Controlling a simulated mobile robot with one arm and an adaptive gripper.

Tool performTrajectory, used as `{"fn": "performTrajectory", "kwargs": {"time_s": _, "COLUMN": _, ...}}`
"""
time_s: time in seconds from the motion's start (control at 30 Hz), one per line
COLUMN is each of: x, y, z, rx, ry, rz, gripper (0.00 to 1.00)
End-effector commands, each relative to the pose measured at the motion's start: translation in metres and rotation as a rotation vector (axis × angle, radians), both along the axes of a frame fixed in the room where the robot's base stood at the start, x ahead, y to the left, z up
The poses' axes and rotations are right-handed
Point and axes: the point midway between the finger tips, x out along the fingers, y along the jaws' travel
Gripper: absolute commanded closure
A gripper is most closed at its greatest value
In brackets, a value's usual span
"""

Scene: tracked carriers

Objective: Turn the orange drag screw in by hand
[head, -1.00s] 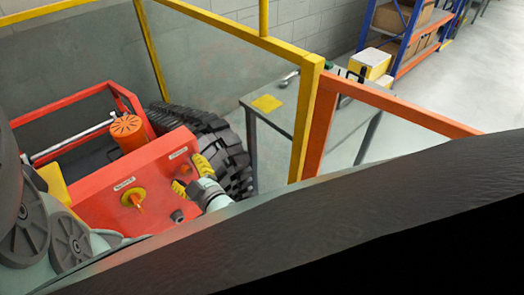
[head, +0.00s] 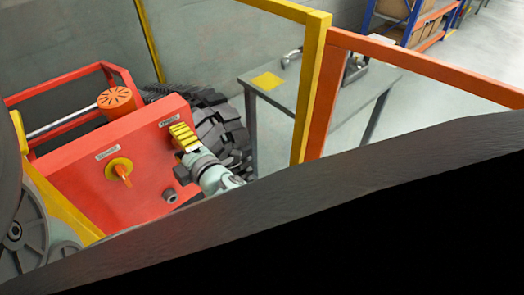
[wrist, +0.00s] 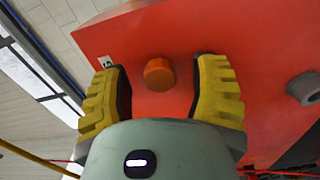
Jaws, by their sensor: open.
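The orange drag screw (wrist: 158,74) shows in the wrist view as a small round orange knob on the red panel (wrist: 195,30). My gripper (wrist: 160,66) is open, with one yellow ribbed finger on each side of the knob and a visible gap on both sides. How far the fingertips are from the panel is hard to tell. In the head view my gripper (head: 182,137) is at the upper right of the red panel (head: 85,185), beside a small white label, and hides the knob.
An orange switch on a yellow disc (head: 119,169) and a grey knob (head: 169,195) are on the same panel. A ribbed orange cap (head: 117,100) stands behind it. A black track (head: 222,130), yellow post (head: 311,90) and grey table (head: 290,95) are to the right.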

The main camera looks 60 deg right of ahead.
Motion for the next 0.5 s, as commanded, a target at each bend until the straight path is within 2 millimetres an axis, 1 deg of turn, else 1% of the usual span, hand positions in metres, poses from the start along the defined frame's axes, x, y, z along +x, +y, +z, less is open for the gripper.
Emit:
{"fn": "performTrajectory", "kwargs": {"time_s": 0.1, "x": -0.0018, "y": 0.0002, "z": -0.0088, "rx": -0.14, "ry": 0.03, "rz": -0.001, "gripper": 0.4}}
{"fn": "performTrajectory", "kwargs": {"time_s": 0.2, "x": -0.0019, "y": 0.0003, "z": -0.0106, "rx": -0.312, "ry": 0.072, "rz": -0.003, "gripper": 0.4}}
{"fn": "performTrajectory", "kwargs": {"time_s": 0.4, "x": -0.0011, "y": 0.0001, "z": -0.0086, "rx": -0.684, "ry": 0.161, "rz": -0.002, "gripper": 0.4}}
{"fn": "performTrajectory", "kwargs": {"time_s": 0.5, "x": -0.0007, "y": 0.0003, "z": -0.0033, "rx": -0.788, "ry": 0.187, "rz": 0.0, "gripper": 0.4}}
